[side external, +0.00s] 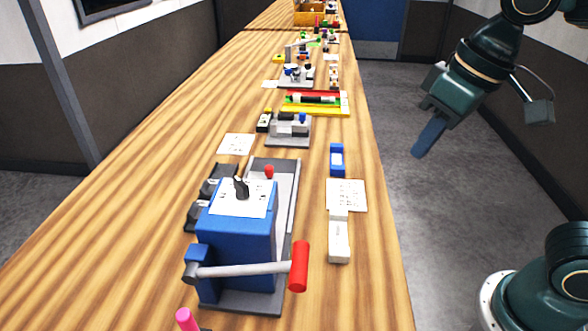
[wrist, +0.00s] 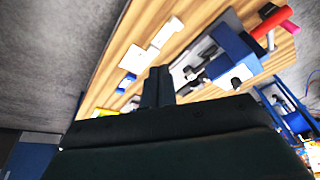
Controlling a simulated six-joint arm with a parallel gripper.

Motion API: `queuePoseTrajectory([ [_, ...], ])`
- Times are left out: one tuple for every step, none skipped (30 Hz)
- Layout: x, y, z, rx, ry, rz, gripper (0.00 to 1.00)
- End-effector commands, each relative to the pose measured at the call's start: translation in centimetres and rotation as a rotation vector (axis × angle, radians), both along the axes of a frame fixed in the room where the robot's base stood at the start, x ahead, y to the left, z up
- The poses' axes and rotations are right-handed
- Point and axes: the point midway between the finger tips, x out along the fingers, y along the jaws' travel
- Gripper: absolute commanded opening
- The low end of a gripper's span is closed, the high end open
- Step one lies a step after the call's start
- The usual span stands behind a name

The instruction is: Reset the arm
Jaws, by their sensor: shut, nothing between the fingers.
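My gripper (side external: 430,137) hangs in the air off the right edge of the wooden bench (side external: 130,205) in the side external view, over the grey floor. Its fingers are blue, lie together and point down and left. Nothing is between them. In the wrist view my gripper (wrist: 158,75) shows as dark, closed fingers in the middle, with the bench and its objects beyond. The fingers touch nothing.
A blue machine (side external: 238,245) with a red-handled lever (side external: 299,266) stands at the near end of the bench. A white block (side external: 339,240), a paper card (side external: 346,195) and a blue block (side external: 337,160) lie near the right edge. Several fixtures stand farther back. The floor around my gripper is clear.

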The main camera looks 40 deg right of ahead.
Motion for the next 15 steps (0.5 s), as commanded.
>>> queuePoseTrajectory([
  [-0.7, -1.3, -0.1, 0.0, -0.024, -0.019, 0.0],
  [-1.1, -1.9, -0.2, -0.001, -0.037, -0.027, 0.0],
  [-1.6, -2.7, -0.4, -0.004, -0.054, -0.036, 0.0],
  [-2.0, -3.3, -0.5, -0.007, -0.067, -0.044, 0.0],
  [-2.4, -3.9, -0.7, -0.01, -0.079, -0.051, 0.0],
  [-2.9, -4.6, -0.9, -0.014, -0.097, -0.061, 0.0],
  [-3.3, -5.0, -1.0, -0.018, -0.11, -0.068, 0.0],
  [-3.7, -5.5, -1.3, -0.021, -0.12, -0.074, 0.0],
  [-4.1, -6.0, -1.5, -0.027, -0.135, -0.083, 0.0],
  [-4.4, -6.3, -1.6, -0.03, -0.145, -0.089, 0.0],
  [-4.7, -6.7, -1.8, -0.035, -0.154, -0.093, 0.0],
  [-5.1, -7.0, -2.0, -0.04, -0.164, -0.099, 0.0],
  [-5.3, -7.2, -2.1, -0.043, -0.171, -0.103, 0.0],
  [-5.5, -7.4, -2.3, -0.046, -0.177, -0.105, 0.0],
  [-5.7, -7.6, -2.4, -0.05, -0.184, -0.109, 0.0],
])
